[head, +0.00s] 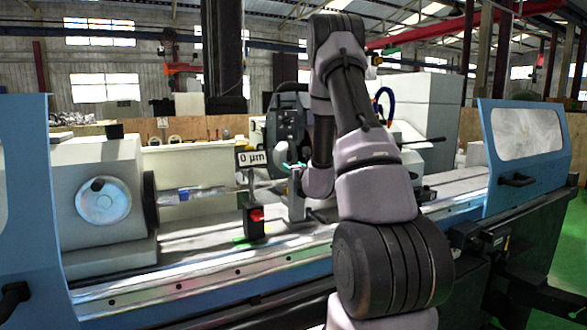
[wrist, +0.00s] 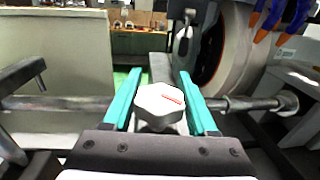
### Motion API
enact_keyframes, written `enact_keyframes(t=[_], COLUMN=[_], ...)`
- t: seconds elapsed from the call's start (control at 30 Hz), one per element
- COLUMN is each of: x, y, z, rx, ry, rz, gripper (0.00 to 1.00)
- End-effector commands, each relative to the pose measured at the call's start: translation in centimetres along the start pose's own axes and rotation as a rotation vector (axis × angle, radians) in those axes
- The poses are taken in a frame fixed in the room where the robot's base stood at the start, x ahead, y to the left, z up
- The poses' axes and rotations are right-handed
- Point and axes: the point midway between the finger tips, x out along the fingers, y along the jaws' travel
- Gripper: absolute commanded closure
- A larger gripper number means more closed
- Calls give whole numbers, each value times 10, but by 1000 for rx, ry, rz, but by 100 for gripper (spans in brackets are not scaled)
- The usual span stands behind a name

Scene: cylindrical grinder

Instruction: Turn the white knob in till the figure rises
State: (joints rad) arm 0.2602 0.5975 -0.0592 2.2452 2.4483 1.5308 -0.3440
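The white knob (wrist: 160,102) is many-sided, with a red line on its face pointing slightly down to the right. It sits in the middle of the wrist view. My gripper (wrist: 160,92) has teal fingers on either side of the knob, and they appear to touch its left and right edges with no clear gap. In the head view my gripper (head: 291,167) is largely hidden behind my arm, and the knob cannot be made out. A small display (head: 252,158) left of my gripper reads "0 µm".
A grey horizontal workpiece bar (wrist: 60,104) runs behind the knob. A large grinding wheel (wrist: 237,50) stands close at right, with orange and blue nozzles (wrist: 275,18) above it. The headstock (head: 100,200) is at left. The machine's blue sliding door (head: 525,140) stands at right.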

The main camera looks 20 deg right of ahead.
Motion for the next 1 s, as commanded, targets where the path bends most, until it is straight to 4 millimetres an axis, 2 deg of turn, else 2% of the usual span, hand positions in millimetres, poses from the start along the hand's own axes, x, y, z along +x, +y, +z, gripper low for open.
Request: enact_keyframes(t=[0.03,0.07,0.37,0.47,0.57,0.8,1.0], x=[0,0,0,-6,-20,-69,-99], y=[0,0,0,0,0,0,0], z=[0,0,0,0,0,0,0], rx=[0,0,0,0,0,0,0], ry=[1,1,0,0,1,2,1], rz=[0,0,0,0,0,0,-1], gripper=[21,14,14,14,14,14,14])
